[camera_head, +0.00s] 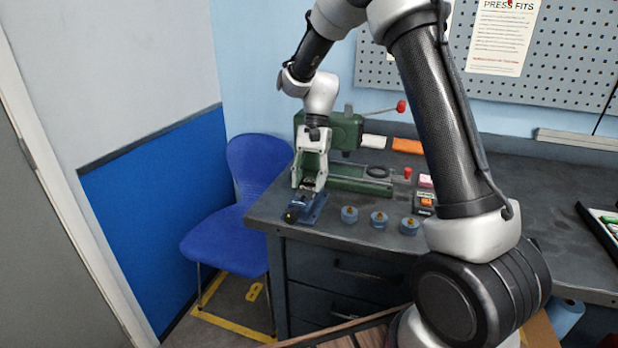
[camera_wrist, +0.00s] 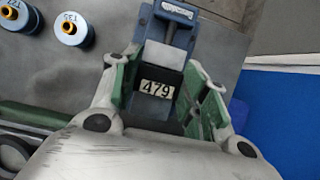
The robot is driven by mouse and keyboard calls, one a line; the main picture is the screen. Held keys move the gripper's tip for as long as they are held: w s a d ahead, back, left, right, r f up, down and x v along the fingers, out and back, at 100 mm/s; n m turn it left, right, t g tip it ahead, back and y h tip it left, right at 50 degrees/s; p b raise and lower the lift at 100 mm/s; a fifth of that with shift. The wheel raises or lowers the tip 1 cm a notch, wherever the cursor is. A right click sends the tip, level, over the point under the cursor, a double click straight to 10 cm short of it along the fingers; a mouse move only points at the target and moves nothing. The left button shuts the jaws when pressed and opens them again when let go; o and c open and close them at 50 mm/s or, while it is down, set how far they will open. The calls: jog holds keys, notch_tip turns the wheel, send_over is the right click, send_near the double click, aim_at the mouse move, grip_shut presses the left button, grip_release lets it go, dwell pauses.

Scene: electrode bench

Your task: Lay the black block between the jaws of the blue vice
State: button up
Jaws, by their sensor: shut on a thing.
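The blue vice (camera_head: 308,208) sits at the front left corner of the dark bench. It also shows in the wrist view (camera_wrist: 172,12), with a light grey part between its blue sides. My gripper (camera_head: 309,184) points down just above and behind the vice. In the wrist view its green-padded fingers (camera_wrist: 161,84) stand on both sides of a dark block with a white "479" label (camera_wrist: 156,89), which I take as the black block. The gripper is shut on it. The block lines up with the vice in the wrist view; whether it touches the vice I cannot tell.
A green press (camera_head: 345,132) with a red-knobbed lever stands just behind my gripper. A blue chair (camera_head: 225,222) is left of the bench. The bench's left edge is close to the vice.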

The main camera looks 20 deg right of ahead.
jog(key=o, duration=1.3)
jog(key=v, duration=1.2)
jog(key=s+d+r+n+t, duration=0.1)
jog(key=s+d+r+t, duration=0.15)
jog(key=s+r, duration=0.45)
jog(key=s+d+n+t+h, duration=0.1)
jog(key=s+d+n+t, duration=0.1)
jog(key=s, duration=0.5)
jog(key=s+d+f+n+t+h, duration=0.1)
jog(key=s+d, duration=0.3)
jog(key=s, duration=0.4)
jog(key=s+d+n+t, duration=0.2)
jog(key=s+d+n, duration=0.1)
jog(key=s, duration=0.5)
jog(key=shift+s+d+f+t+h, duration=0.2)
jog(key=shift+d+f+t+h, duration=0.1)
jog(key=shift+t+h, duration=0.1)
